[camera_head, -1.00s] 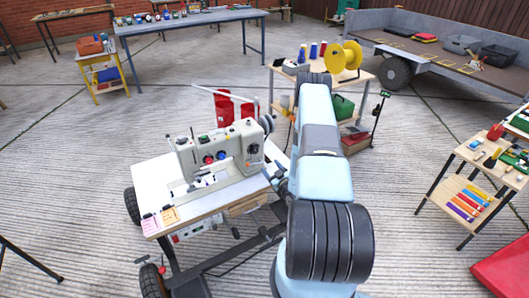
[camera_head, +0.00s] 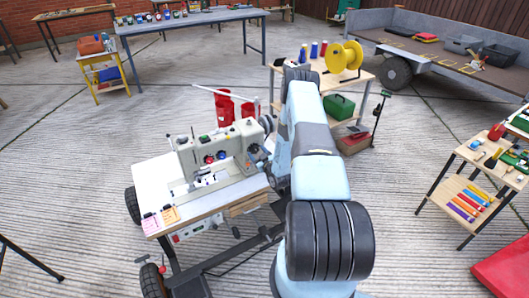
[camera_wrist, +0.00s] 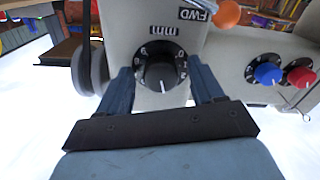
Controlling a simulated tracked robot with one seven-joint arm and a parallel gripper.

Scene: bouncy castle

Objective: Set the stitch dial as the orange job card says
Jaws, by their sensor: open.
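The stitch dial (camera_wrist: 160,74) is a black knob on a black numbered plate on the sewing machine, beside an upside-down "mm" label. Its white pointer line points down in the wrist view; the numbers are too small to read surely. My gripper (camera_wrist: 163,80) is open, its dark fingers on either side of the dial; I cannot tell whether they touch it. In the head view my gripper (camera_head: 259,154) is at the machine's right end, covering the dial. The orange job card (camera_head: 170,214) lies at the table's front left corner beside a pink card (camera_head: 150,222); its writing is unreadable.
The sewing machine (camera_head: 218,142) stands on a white wheeled table (camera_head: 150,180). A blue knob (camera_wrist: 268,73), a red knob (camera_wrist: 301,77) and an orange ball-ended lever (camera_wrist: 227,14) are near the dial. A small table with a yellow spool (camera_head: 343,57) stands behind my arm.

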